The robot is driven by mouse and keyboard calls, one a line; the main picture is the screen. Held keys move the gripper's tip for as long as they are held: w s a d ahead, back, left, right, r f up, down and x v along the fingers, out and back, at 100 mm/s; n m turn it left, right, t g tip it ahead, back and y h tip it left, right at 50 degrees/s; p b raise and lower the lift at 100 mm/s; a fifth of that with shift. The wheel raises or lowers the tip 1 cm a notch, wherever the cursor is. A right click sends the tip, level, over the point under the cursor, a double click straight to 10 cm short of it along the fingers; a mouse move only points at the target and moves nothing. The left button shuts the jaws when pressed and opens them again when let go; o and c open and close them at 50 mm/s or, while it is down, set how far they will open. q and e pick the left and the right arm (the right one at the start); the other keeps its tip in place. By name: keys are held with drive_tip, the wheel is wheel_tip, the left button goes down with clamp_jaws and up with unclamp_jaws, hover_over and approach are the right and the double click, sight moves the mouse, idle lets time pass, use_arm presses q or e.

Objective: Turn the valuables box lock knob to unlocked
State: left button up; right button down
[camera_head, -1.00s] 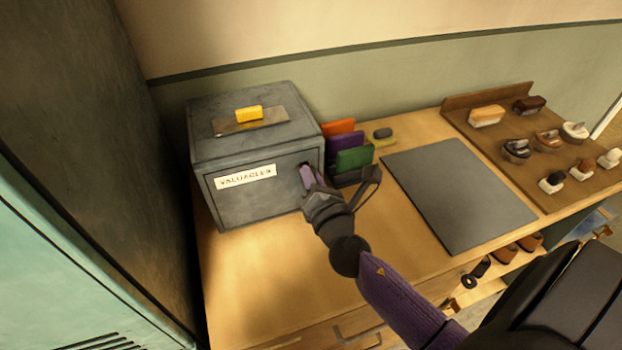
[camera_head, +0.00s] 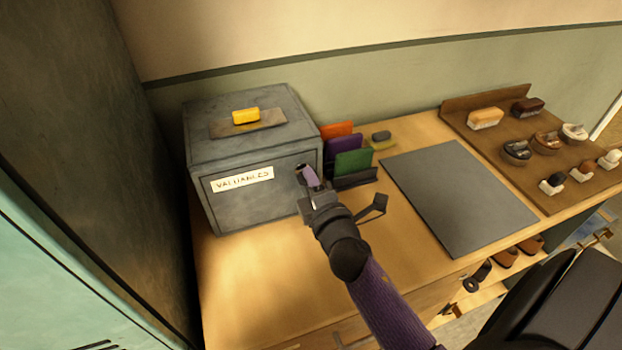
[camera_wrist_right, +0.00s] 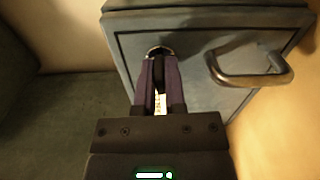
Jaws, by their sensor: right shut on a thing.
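The grey valuables box (camera_head: 260,205) stands at the left end of the wooden counter. Its front carries a white "VALUABLES" label (camera_head: 242,179). My right gripper (camera_head: 308,174) reaches the right side of the box front, its purple fingers at the lock knob. In the right wrist view the two fingers (camera_wrist_right: 158,62) are closed on the lock knob (camera_wrist_right: 160,50), of which a round rim shows just beyond the fingertips. The fingers hide most of the knob, so its setting cannot be read. A metal handle (camera_wrist_right: 250,68) shows beside it on the door. My left gripper is not in view.
A yellow block (camera_head: 246,116) lies on a plate on the box top. Orange, purple and green upright items (camera_head: 352,162) stand close right of the box. A dark wall is close left.

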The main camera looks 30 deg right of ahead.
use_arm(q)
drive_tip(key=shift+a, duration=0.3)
use_arm(e)
drive_tip(key=shift+m, duration=0.4)
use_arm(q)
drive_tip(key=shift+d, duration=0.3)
use_arm(e)
drive_tip(key=c, duration=0.7)
unclamp_jaws()
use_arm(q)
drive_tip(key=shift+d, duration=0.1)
use_arm(e)
drive_tip(key=shift+s, duration=0.1)
use_arm(q)
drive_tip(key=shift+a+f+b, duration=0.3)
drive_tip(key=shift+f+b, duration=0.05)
drive_tip(key=shift+b, duration=0.05)
use_arm(e)
drive_tip(key=v, duration=0.9)
drive_tip(key=shift+s+a, duration=0.15)
drive_tip(key=shift+s, duration=0.2)
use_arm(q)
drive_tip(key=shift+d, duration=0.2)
